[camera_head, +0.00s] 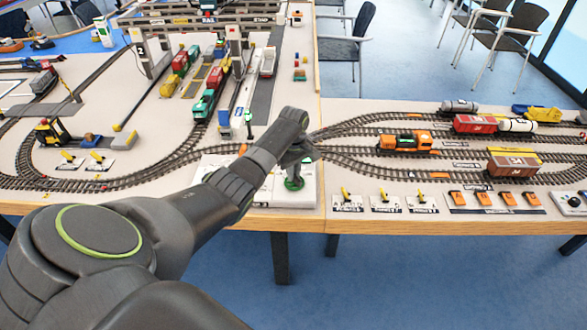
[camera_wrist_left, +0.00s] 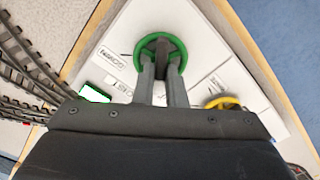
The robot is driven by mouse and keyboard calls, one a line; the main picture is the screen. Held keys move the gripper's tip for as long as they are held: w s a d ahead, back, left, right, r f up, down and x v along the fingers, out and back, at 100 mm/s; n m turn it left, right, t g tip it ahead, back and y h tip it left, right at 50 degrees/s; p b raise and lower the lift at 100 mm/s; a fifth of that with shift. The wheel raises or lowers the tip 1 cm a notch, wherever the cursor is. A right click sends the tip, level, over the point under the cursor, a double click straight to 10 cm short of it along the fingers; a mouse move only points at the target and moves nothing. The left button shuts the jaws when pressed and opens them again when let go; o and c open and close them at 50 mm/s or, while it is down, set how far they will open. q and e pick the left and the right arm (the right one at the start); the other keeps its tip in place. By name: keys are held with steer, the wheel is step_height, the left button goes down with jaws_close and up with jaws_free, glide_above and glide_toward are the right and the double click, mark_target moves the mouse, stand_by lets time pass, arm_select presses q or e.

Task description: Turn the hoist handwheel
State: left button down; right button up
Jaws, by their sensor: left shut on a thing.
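A green handwheel (camera_head: 294,184) stands on a white panel (camera_head: 222,165) at the table's front edge. In the left wrist view the green handwheel (camera_wrist_left: 178,46) is at the top centre, with upside-down lettering on the panel that I cannot read fully. My left gripper (camera_head: 297,160) is above it in the head view. In the left wrist view the left gripper's fingers (camera_wrist_left: 162,72) reach the wheel and are shut on it; the tips hide its middle. A yellow wheel (camera_wrist_left: 223,102) is partly hidden to the right. My right gripper is not in view.
Model railway tracks (camera_head: 120,180) with cranes and wagons fill the table left of and behind the panel. An orange locomotive (camera_head: 405,142) stands on the right-hand tracks. Several small yellow levers line the front edge at right. Open blue floor (camera_head: 400,280) lies in front.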

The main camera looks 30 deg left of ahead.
arm_select(q)
steer(key=m+p, duration=0.1)
steer(key=m, duration=0.1)
steer(key=shift+r+m+p, duration=0.2)
steer(key=shift+m+p, duration=0.15)
steer(key=shift+m, duration=0.05)
steer(key=m+p, duration=0.1)
steer(key=m, duration=0.1)
steer(key=shift+w+m, duration=0.15)
steer(key=shift+m, duration=0.15)
steer(key=m+p, duration=0.1)
steer(key=m, duration=0.3)
steer(key=shift+d+m, duration=0.1)
steer(key=shift+m, duration=0.2)
steer(key=shift+f+m, duration=0.1)
steer(key=shift+m, duration=0.4)
steer(key=shift+w, duration=0.1)
steer(key=c, duration=1.5)
jaws_free()
